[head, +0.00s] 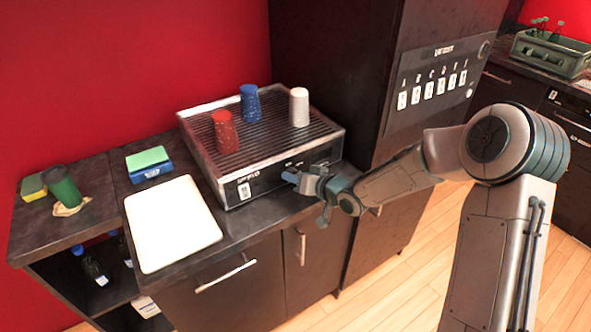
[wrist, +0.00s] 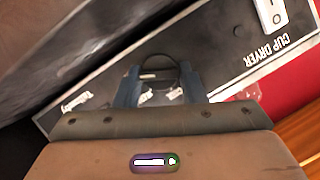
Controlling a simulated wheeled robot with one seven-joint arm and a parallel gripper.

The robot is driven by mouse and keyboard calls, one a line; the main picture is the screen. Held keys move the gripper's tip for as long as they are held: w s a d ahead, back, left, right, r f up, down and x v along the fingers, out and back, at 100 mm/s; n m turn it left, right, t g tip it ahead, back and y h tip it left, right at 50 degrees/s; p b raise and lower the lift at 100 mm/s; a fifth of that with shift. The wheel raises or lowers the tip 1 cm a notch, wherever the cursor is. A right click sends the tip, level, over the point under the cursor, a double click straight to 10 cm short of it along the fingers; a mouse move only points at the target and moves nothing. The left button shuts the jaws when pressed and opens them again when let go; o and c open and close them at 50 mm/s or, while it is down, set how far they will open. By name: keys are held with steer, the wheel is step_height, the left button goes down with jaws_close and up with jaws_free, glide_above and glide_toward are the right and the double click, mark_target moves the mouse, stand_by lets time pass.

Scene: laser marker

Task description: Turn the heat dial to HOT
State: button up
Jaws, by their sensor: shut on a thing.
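The cup dryer (head: 252,188) is a grey box with a ribbed top and a dark front panel. Its panel (wrist: 230,62) fills much of the wrist view, with white "CUP DRYER" lettering. The heat dial (wrist: 157,65) is a dark round knob with a pale mark. My gripper (wrist: 158,82) is shut on the dial, with one blue finger on each side of it. In the head view my gripper (head: 297,178) is against the dryer's front right and hides the dial. Small white labels lie near the dial, too blurred to read.
A red cup (head: 224,132), a blue cup (head: 250,103) and a white cup (head: 299,107) stand upside down on the dryer. A white board (head: 172,223) lies left of it. A tall dark cabinet (head: 335,70) stands close on the right.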

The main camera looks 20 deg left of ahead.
steer(key=shift+w+r+m, duration=0.1)
steer(key=shift+m, duration=0.2)
stand_by(0.4)
steer(key=o, duration=1)
steer(key=shift+d, duration=0.1)
steer(key=v, duration=1.3)
steer(key=shift+d, duration=0.4)
